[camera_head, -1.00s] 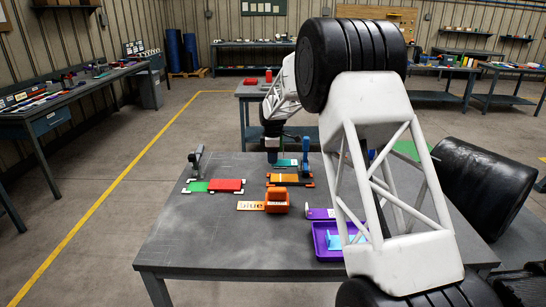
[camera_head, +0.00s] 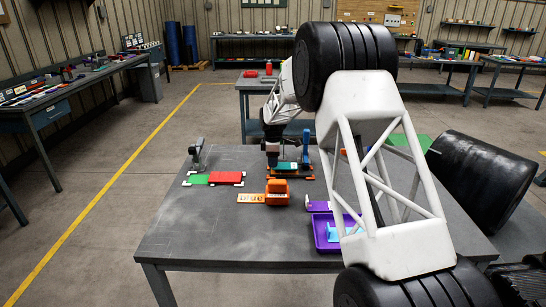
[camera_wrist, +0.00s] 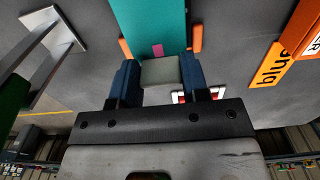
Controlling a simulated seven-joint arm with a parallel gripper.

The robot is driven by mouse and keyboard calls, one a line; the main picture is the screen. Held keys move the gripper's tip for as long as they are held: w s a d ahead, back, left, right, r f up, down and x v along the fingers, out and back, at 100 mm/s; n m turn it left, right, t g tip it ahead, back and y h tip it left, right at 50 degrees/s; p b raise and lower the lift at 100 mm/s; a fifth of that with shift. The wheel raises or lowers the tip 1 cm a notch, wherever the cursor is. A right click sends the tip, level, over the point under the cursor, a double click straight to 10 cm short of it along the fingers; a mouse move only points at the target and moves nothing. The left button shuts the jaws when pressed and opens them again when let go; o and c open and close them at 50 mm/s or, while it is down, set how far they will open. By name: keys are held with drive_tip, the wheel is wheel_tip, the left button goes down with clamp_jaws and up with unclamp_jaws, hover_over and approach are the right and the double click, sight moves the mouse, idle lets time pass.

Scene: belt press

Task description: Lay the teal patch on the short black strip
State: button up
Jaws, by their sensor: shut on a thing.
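My gripper (camera_head: 272,155) is shut on the pale grey end tab (camera_wrist: 160,71) of the teal patch. The teal patch (camera_wrist: 158,22) stretches away from the fingers in the wrist view, with a small pink mark near its held end. In the head view the teal patch (camera_head: 287,167) lies over the middle fixture, which has orange corner pieces (camera_head: 306,178) and a blue upright post (camera_head: 306,149). The short black strip is mostly hidden beneath the patch. I cannot tell whether the patch touches it.
A green-and-red strip (camera_head: 226,178) lies in a white-cornered fixture to the left. An orange holder (camera_head: 277,190) with a lettered plate stands in front. A purple tray (camera_head: 322,236) is at the front right. The table's (camera_head: 200,235) left front is clear.

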drive_tip(key=shift+f, duration=0.3)
drive_tip(key=shift+f, duration=0.6)
idle(0.9)
drive_tip(key=o, duration=1)
drive_tip(key=shift+r, duration=3.9)
